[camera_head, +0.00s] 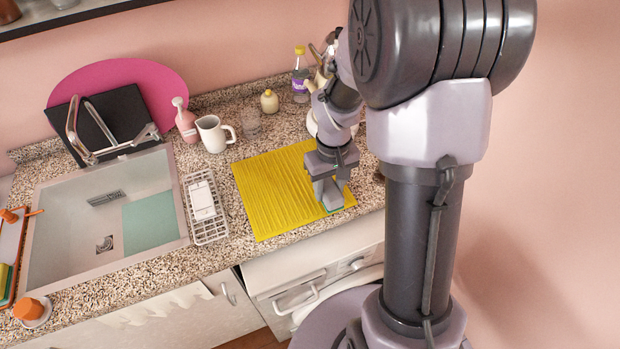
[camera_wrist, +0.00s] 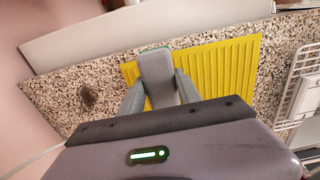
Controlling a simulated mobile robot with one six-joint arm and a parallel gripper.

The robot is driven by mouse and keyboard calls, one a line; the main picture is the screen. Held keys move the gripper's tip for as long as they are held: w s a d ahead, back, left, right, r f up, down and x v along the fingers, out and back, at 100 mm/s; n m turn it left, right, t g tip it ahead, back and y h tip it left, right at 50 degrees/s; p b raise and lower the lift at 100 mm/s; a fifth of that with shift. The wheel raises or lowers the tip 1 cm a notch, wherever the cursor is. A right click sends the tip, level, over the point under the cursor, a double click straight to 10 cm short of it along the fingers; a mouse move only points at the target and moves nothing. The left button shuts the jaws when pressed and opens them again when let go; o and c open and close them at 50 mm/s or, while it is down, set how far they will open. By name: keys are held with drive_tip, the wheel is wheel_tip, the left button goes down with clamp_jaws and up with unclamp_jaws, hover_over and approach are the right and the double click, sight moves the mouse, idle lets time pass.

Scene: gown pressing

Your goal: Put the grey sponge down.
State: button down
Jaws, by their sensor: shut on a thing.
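My gripper (camera_head: 328,196) points down over the front right part of the yellow ribbed mat (camera_head: 270,190), near the counter's front edge. It is shut on the grey sponge (camera_wrist: 157,72), which stands out between the two fingers in the wrist view. A thin green edge of the sponge (camera_head: 335,210) shows at its lower end in the head view. The sponge's lower end is at or just above the mat; I cannot tell whether it touches. The mat also shows behind the sponge in the wrist view (camera_wrist: 225,70).
A white wire rack (camera_head: 207,228) stands left of the mat, beside the sink (camera_head: 60,245). A white pitcher (camera_head: 213,135), a glass (camera_head: 250,125), a small yellowish bottle (camera_head: 269,101) and a purple-labelled bottle (camera_head: 300,80) stand behind. The mat's left part is clear.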

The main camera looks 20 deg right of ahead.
drive_tip(key=w, duration=0.4)
drive_tip(key=w+f, duration=0.1)
drive_tip(key=w, duration=0.1)
drive_tip(key=shift+w+b, duration=0.1)
drive_tip(key=shift+b, duration=0.25)
drive_tip(key=shift+f+b, duration=0.65)
drive_tip(key=shift+f, duration=0.9)
drive_tip(key=shift+f, duration=0.25)
drive_tip(key=c, duration=0.8)
unclamp_jaws()
drive_tip(key=shift+r, duration=0.1)
drive_tip(key=shift+c, duration=0.2)
drive_tip(key=shift+r, duration=0.1)
